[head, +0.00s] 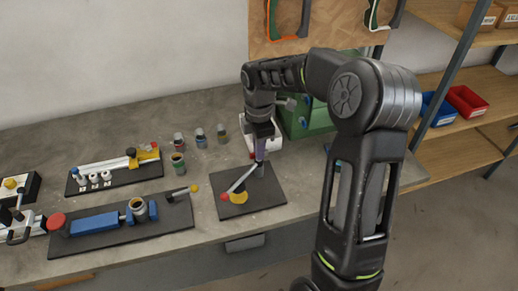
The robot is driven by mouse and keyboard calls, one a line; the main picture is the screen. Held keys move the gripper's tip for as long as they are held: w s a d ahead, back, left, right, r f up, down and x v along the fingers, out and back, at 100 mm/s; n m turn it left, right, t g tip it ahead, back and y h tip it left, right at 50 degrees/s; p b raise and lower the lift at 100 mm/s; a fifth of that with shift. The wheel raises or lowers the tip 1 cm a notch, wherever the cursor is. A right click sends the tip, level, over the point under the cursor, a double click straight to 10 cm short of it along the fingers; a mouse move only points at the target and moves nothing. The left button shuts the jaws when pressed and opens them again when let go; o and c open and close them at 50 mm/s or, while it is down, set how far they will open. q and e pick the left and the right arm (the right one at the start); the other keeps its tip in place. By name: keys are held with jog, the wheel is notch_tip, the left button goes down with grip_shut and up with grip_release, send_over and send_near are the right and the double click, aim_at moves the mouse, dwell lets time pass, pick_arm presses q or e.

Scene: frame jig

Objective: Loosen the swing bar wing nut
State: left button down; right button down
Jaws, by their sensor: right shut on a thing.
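The swing bar (242,179) is a thin light-grey bar on a dark base plate (266,201) near the bench's front edge. It runs from the post under my right gripper down to the front left. A red knob (224,197) is by its front end, and a yellow disc (239,198) lies beside it. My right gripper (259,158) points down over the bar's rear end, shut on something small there. This appears to be the wing nut, which is hidden by the fingers. My left gripper is not in view.
Several small jars (200,138) stand left of the gripper. Two dark plates with fixtures, one carrying a blue block (95,224), lie further left. A green box (310,120) stands behind the gripper. Shelves with red (466,101) and blue bins are at right.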

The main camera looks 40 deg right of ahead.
jog(key=c, duration=1.6)
grip_release()
jog(key=shift+o, duration=0.2)
notch_tip(320, 180, up, 8)
jog(key=shift+f+b, duration=0.1)
jog(key=shift+b, duration=0.4)
